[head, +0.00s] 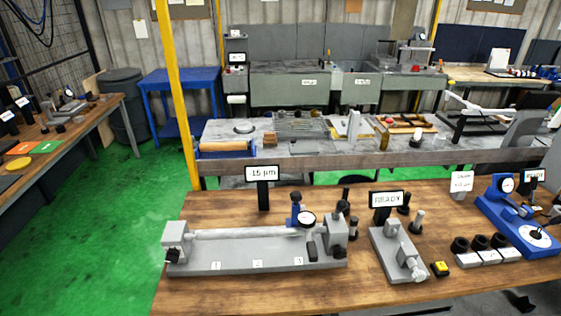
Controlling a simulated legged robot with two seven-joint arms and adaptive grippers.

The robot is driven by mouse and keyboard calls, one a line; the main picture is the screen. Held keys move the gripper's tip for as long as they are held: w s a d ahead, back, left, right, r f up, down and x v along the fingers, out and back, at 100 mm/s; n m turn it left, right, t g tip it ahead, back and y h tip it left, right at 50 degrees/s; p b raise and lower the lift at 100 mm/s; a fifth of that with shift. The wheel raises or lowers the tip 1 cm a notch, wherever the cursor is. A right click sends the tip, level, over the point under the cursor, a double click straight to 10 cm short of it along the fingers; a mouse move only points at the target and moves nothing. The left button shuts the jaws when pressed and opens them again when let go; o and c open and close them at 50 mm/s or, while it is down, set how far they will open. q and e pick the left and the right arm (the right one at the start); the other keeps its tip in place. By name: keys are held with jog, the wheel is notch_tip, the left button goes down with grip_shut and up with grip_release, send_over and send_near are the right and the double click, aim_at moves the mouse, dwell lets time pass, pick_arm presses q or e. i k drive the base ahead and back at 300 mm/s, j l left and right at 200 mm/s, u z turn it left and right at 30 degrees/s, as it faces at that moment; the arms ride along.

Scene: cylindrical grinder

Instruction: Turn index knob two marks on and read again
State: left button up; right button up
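A long grey bench fixture (225,268) with marks 1, 2 and 3 on its front stands on the near wooden table. A light cylindrical bar (245,233) lies level between its two end blocks. A dark knob (172,256) sits at the left end block and another dark knob (340,254) at the right one. I cannot tell which is the index knob, and no index marks are readable. A dial gauge (307,219) on a blue holder stands over the bar's right part; its needle is too small to read. A display (262,173) behind shows "15 µm". Neither gripper is in view.
A smaller grey fixture (395,255) stands to the right, before a "READY" sign (386,199). A yellow-topped button box (439,268), several dark rings on grey blocks and a blue gauge stand (510,212) are further right. Bare wood (270,292) lies in front of the long fixture.

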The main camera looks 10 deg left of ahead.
aim_at(173, 255)
jog(key=u, duration=1.45)
